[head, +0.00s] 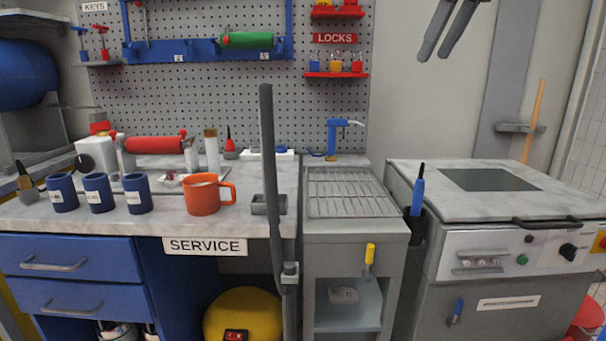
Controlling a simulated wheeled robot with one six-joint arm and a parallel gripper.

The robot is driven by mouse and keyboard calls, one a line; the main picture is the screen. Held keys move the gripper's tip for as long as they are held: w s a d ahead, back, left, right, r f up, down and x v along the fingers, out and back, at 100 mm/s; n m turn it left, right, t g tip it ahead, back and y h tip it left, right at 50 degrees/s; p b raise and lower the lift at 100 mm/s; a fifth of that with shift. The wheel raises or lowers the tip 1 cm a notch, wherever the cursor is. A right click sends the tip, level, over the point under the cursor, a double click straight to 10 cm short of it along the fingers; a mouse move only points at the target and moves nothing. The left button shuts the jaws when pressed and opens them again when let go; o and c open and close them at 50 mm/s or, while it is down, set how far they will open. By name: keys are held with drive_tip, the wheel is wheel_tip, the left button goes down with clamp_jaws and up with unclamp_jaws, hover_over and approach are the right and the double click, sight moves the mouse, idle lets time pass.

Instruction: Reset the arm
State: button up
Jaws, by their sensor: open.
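My gripper (449,28) shows at the top edge of the head view, right of centre. Its two dark grey fingers point down and to the left, with a gap between them. Nothing is between the fingers. It hangs in the air in front of the plain wall, above the level of the benches and to the right of the pegboard. The rest of my arm is out of view above.
A marble-topped workbench (255,229) holds blue cups (96,193), an orange mug (208,195) and a red roller (154,145). A tall grey post (268,150) stands before it. A grey machine (487,240) stands right. Locks shelves (336,75) hang left of my gripper.

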drive_tip(key=s+f+n, duration=0.9)
drive_tip(key=f, duration=0.8)
drive_tip(key=s+d+f+n+h, duration=0.1)
drive_tip(key=s+f+n, duration=0.8)
drive_tip(key=f, duration=0.8)
drive_tip(key=s+f+n+h, duration=0.1)
drive_tip(key=s+f+n, duration=0.8)
drive_tip(key=f, duration=0.8)
drive_tip(key=shift+d+f+n+g, duration=0.35)
drive_tip(key=shift+n+g, duration=0.05)
drive_tip(key=shift+n, duration=0.6)
drive_tip(key=shift+c, duration=0.5)
